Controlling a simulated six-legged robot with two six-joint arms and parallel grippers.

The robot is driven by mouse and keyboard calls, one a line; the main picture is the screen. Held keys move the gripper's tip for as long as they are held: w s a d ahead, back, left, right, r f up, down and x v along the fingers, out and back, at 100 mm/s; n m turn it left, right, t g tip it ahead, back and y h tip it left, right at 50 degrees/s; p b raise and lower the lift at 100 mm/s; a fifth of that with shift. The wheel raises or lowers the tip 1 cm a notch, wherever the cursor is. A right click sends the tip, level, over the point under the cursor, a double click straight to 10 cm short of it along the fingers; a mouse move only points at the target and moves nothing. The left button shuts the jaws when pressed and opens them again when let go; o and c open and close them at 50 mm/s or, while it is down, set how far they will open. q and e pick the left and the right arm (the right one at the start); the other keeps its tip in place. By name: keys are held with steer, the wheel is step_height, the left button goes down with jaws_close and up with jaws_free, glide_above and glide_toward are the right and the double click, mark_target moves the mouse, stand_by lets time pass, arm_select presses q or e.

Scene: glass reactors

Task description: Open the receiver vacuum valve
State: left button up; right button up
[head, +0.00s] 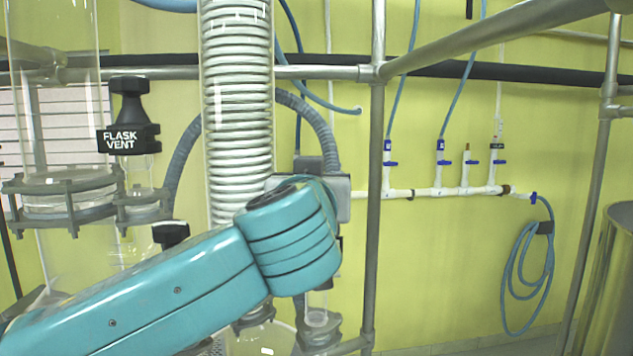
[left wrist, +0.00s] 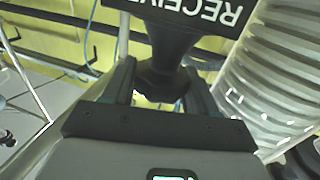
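In the left wrist view the black receiver vacuum valve handle (left wrist: 168,50) hangs upside down in the picture, its white lettering cut off at the top edge, with only "RECEIVE" partly readable. My left gripper (left wrist: 163,80) has its two dark fingers on either side of the handle's knob end. The gaps between fingers and knob are too small to tell whether they press on it. In the head view my teal left arm covers the left gripper and the receiver valve. My right gripper is in neither view.
A ribbed condenser coil in glass (head: 238,110) stands right behind my arm, and shows close at the right in the left wrist view (left wrist: 270,80). A black "FLASK VENT" handle (head: 130,120) is at the left. Metal frame pipes (head: 374,150) cross the space. A black handle (head: 171,234) sits lower.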

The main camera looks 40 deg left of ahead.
arm_select(q)
steer(key=c, duration=0.4)
steer(key=shift+d+f+n+g+y+b, duration=0.1)
steer(key=shift+f+n+g+y+b, duration=0.1)
steer(key=shift+n+g+y+b, duration=0.85)
steer(key=shift+n+g+y, duration=0.85)
steer(key=shift+g+y, duration=0.1)
steer(key=shift+g, duration=0.2)
steer(key=shift+r+n+g+y, duration=0.2)
steer(key=shift+n+g+y, duration=0.6)
steer(key=shift+g, duration=0.4)
steer(key=n+g+p, duration=0.1)
steer(key=g, duration=0.1)
steer(key=n+g+y, duration=0.1)
steer(key=n+g, duration=0.1)
steer(key=g, duration=0.1)
steer(key=shift+r+n+p, duration=0.1)
steer(key=shift+n+p, duration=0.2)
steer(key=shift+p, duration=0.1)
steer(key=shift+s+n+g+p, duration=0.1)
steer(key=shift+n+g+p, duration=0.1)
steer(key=shift+n+g, duration=0.85)
steer(key=shift+n+g+p, duration=0.15)
steer(key=shift+n+g, duration=0.4)
steer(key=shift+g, duration=1)
